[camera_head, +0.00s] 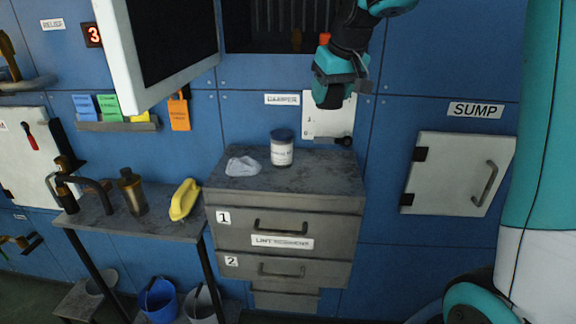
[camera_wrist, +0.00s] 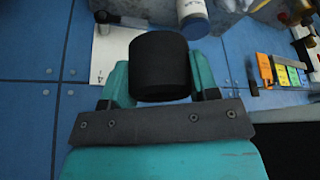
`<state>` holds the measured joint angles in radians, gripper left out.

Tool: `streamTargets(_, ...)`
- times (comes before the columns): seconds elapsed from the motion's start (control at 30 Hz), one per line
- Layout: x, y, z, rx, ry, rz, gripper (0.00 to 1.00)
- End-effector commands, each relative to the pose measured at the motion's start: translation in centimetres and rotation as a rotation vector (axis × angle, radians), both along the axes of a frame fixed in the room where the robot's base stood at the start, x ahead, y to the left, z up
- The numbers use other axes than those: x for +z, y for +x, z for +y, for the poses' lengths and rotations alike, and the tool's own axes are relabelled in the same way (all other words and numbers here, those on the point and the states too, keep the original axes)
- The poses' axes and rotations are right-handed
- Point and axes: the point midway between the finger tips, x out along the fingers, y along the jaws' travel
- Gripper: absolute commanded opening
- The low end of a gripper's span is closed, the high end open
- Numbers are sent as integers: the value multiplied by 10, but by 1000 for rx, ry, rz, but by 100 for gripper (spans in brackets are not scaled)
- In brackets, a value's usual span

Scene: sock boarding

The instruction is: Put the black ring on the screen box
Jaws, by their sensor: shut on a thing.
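My gripper (camera_head: 337,88) hangs in front of the blue wall, right of the dark opening and above the drawer cabinet. In the wrist view its teal fingers (camera_wrist: 160,78) are shut on a black ring (camera_wrist: 160,60), which looks like a short, wide black cylinder seen from the side. Its hole is not visible. In the head view the ring is hard to tell from the dark gripper parts. A white-framed box or door with a dark screen-like face (camera_head: 168,40) stands out at upper left, beside the dark wall opening (camera_head: 262,25). I cannot tell for certain which part is the screen box.
A drawer cabinet (camera_head: 285,220) carries a grey cloth (camera_head: 243,166) and a dark-lidded jar (camera_head: 282,150). A side table (camera_head: 105,225) holds a bottle (camera_head: 132,192) and a yellow object (camera_head: 184,199). A white hatch marked SUMP (camera_head: 450,175) is at right.

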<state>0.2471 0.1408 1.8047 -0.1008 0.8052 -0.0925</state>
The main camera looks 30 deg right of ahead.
Motion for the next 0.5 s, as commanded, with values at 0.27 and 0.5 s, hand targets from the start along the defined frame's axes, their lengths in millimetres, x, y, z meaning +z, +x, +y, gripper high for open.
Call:
streamTargets(0.27, -69, -1, 1, 1, 3, 11, 31)
streamTargets(0.5, -130, -1, 0, 0, 2, 9, 31)
